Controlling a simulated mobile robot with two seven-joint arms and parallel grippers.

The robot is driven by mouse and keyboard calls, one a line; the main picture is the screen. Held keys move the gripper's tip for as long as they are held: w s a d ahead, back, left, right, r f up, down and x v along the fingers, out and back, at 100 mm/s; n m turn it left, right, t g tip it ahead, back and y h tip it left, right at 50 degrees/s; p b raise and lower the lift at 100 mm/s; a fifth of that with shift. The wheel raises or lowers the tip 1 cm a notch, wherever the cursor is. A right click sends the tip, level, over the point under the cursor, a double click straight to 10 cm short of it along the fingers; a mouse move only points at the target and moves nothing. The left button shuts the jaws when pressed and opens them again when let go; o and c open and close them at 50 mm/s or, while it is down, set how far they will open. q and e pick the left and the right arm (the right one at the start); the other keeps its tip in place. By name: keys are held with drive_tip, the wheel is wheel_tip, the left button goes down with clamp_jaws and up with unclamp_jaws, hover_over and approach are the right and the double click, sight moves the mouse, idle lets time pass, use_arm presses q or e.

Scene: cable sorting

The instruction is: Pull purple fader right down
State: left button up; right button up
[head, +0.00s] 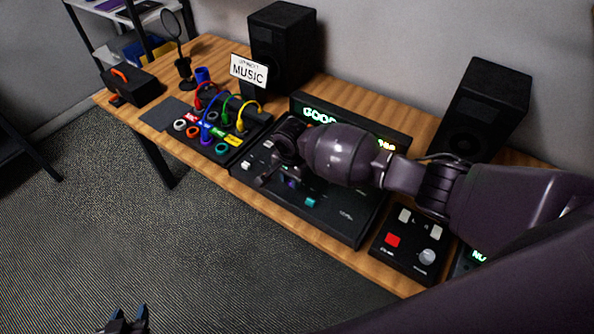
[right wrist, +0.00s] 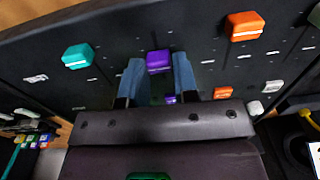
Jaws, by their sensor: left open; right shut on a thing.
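The purple fader (right wrist: 158,62) has a block-shaped cap on the black mixer panel (right wrist: 115,50). In the right wrist view it sits between the two blue-grey fingertips of my right gripper (right wrist: 159,75), which is shut on it. In the head view my right arm reaches over the mixer (head: 345,217) from the right, with its hand low above the panel; the hand hides much of the mixer's upper part, and the purple cap is hard to make out there. My left gripper (head: 125,321) is open and empty at the bottom edge, away from the table.
A teal cap (right wrist: 78,56) and an orange cap (right wrist: 244,25) flank the purple one. The cable box (head: 206,145) stands left of the mixer; a box with a red button (head: 392,240) stands right. Speakers (head: 283,45) and a MUSIC sign (head: 249,70) stand behind.

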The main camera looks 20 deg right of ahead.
drive_tip(key=shift+s+a+r+p, duration=0.1)
drive_tip(key=shift+a+r+p, duration=0.1)
drive_tip(key=shift+a+p, duration=0.2)
drive_tip(key=shift+s+a+r+p, duration=0.1)
drive_tip(key=shift+a+r+p, duration=0.15)
drive_tip(key=shift+a, duration=0.25)
drive_tip(key=shift+s+a+f+p, duration=0.15)
drive_tip(key=shift+s+f+p, duration=0.25)
drive_tip(key=shift+s+f, duration=0.05)
drive_tip(key=shift+c, duration=0.2)
drive_tip(key=shift+s+a+f, duration=0.1)
drive_tip(key=shift+f, duration=0.25)
drive_tip(key=o, duration=0.9)
drive_tip(key=shift+f, duration=0.15)
drive_tip(key=shift+c, duration=0.2)
drive_tip(key=shift+d, duration=0.2)
